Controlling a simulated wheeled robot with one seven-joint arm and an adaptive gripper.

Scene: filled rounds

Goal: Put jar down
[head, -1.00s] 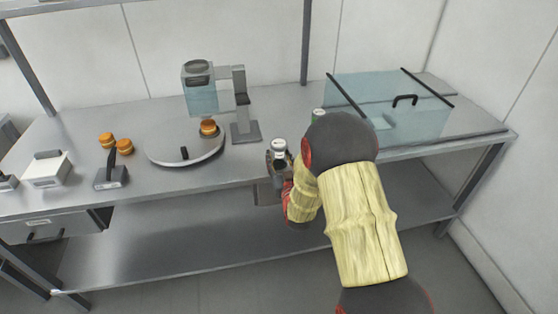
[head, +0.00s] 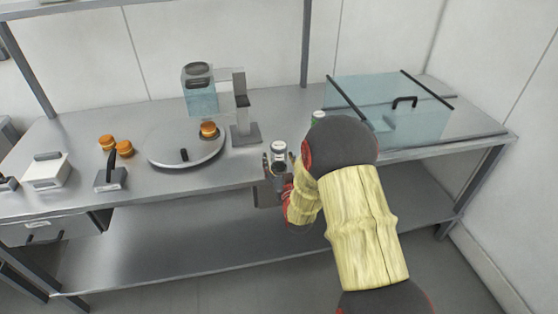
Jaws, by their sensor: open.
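A small jar (head: 279,148) with a pale lid stands upright near the front edge of the steel bench, right of the round plate. My gripper (head: 279,161) is open, with its fingers on either side of the jar. I cannot tell whether either finger touches it. The lower part of the jar is partly hidden by my gripper.
Two more orange-topped jars (head: 124,148) stand at the left. A glass-fronted case (head: 390,110) is at the right.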

